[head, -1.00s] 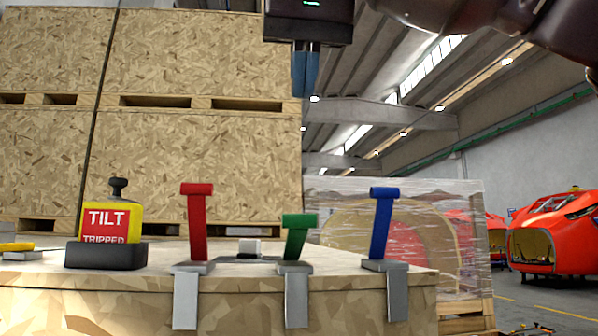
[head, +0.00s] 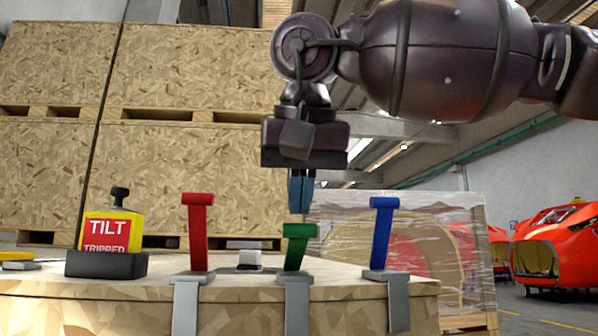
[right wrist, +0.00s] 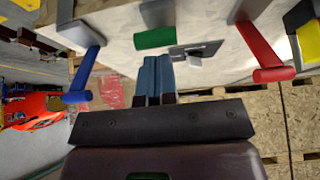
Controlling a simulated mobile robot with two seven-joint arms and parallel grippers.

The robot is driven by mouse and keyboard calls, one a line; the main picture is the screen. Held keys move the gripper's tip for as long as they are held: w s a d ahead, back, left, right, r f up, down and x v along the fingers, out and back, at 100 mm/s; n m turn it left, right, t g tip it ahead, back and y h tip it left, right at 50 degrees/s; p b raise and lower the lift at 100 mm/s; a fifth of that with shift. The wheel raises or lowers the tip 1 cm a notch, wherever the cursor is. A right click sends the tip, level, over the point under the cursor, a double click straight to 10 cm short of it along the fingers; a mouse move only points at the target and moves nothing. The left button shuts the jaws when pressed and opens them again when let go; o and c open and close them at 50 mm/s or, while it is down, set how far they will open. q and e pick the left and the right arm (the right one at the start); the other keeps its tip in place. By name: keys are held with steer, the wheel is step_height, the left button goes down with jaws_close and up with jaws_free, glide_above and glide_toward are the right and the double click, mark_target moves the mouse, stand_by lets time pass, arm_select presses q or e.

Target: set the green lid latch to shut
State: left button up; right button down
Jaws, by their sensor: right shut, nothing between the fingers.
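The green lid latch (head: 296,248) stands up from its grey bracket (head: 296,300) at the crate's front edge, leaning slightly, its crossbar at the top. It is shorter than the red latch (head: 198,235) to its left and the blue latch (head: 381,236) to its right, which also stand up. My right gripper (head: 300,208) points down just above the green crossbar in the head view, shut and empty. In the right wrist view, the blue fingertips (right wrist: 155,60) are close to the green crossbar (right wrist: 155,38), with a small gap in the picture. My left gripper is out of view.
A yellow tilt indicator reading "TILT TRIPPED" (head: 110,235) stands left of the red latch on the crate lid (head: 150,286). A small whitish block (head: 250,259) sits behind, between red and green. Large wooden crates (head: 180,170) rise behind; a wrapped pallet load (head: 440,240) stands right.

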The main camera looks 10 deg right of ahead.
mark_target(302, 237)
steer(key=shift+f, duration=0.3)
steer(key=shift+s+f+t+b, duration=0.3)
steer(key=shift+f+b, duration=0.2)
steer(key=shift+b, duration=0.15)
steer(key=f+t+b, duration=0.1)
steer(key=s+f+t+b, duration=0.1)
steer(key=b, duration=0.1)
steer(key=shift+s+f+t, duration=0.25)
steer(key=shift+f+t, duration=0.1)
steer(key=shift+t, duration=0.05)
steer(key=shift+s+f, duration=0.15)
steer(key=shift+f, duration=0.2)
steer(key=shift+s+f+t, duration=0.3)
steer(key=shift+f, duration=0.05)
